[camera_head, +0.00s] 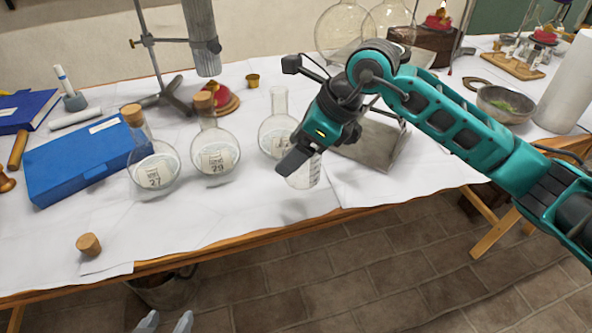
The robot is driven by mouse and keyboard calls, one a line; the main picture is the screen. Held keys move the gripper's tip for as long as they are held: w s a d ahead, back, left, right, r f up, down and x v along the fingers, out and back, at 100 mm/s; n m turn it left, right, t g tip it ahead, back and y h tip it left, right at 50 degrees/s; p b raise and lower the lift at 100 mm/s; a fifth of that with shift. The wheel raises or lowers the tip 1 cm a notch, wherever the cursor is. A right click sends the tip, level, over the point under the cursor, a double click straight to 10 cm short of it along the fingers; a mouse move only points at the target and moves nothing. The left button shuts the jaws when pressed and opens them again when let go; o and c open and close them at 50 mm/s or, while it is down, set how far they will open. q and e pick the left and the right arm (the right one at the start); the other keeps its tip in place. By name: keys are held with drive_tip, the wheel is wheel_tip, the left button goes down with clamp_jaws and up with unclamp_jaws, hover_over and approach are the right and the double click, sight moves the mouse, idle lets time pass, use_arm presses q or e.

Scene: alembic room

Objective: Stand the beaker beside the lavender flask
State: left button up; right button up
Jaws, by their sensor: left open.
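A clear glass beaker (307,178) with marks on its wall is at the table's middle, partly hidden by my right gripper (292,160). The right gripper's dark finger lies across the beaker's upper part; whether it grips it cannot be told. Three round clear flasks stand in a row to the left: one labelled 27 (154,180), one labelled 29 (216,163), both corked, and an open one (278,128) just behind the beaker. I cannot make out lavender colour in any.
A blue box (78,160) lies left of the flasks. A loose cork (89,244) is near the front edge. A metal stand (172,95) rises behind, and a grey tilted plate (375,143) is under my right arm. The white cloth in front is mostly clear.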

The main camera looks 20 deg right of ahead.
drive_tip(key=shift+f+b, duration=0.35)
drive_tip(key=shift+f, duration=2.1)
drive_tip(key=shift+f, duration=0.1)
drive_tip(key=o, duration=1)
drive_tip(key=shift+d+r, duration=0.1)
drive_tip(key=shift+r, duration=0.25)
drive_tip(key=p+v, duration=0.1)
drive_tip(key=v, duration=1)
drive_tip(key=shift+s+d+r, duration=0.15)
